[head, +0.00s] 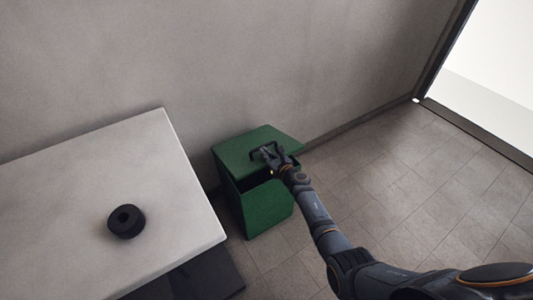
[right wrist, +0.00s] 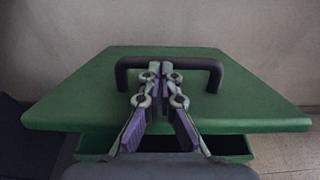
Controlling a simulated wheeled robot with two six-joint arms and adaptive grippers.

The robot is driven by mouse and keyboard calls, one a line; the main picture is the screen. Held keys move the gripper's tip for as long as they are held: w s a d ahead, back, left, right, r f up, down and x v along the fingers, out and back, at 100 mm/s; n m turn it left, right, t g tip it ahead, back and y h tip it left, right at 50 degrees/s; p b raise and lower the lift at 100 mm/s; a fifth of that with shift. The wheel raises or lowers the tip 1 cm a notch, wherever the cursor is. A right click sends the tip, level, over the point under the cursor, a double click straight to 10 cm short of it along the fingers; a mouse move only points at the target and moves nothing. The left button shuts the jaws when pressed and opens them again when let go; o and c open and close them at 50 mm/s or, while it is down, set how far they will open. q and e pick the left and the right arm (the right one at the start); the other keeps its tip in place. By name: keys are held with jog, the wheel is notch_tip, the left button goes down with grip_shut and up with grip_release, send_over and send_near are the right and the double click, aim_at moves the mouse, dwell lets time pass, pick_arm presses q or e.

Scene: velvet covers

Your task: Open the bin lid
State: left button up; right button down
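The green bin (head: 262,210) stands on the floor against the wall, to the right of the table. Its green lid (head: 240,150) is raised at the front, with a dark gap below it; the gap also shows under the lid (right wrist: 75,108) in the right wrist view. A black handle (right wrist: 205,63) arches over the lid top. My right gripper (head: 270,152) is at the handle, and in the right wrist view its fingertips (right wrist: 160,68) are together at the handle's middle bar. My left gripper is in neither view.
A pale table (head: 70,200) stands at the left, with a black ring-shaped object (head: 126,221) on it. The tiled floor (head: 420,190) to the right is clear. A bright opening with a dark frame (head: 490,80) is at the far right.

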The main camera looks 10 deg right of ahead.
jog(key=shift+w+a+r+p, duration=0.2)
jog(key=shift+w+r+p, duration=0.15)
jog(key=shift+r, duration=0.4)
jog(key=w+a+r, duration=0.3)
jog(key=w+r, duration=0.7)
jog(key=w, duration=0.1)
jog(key=shift+a+r+p, duration=0.4)
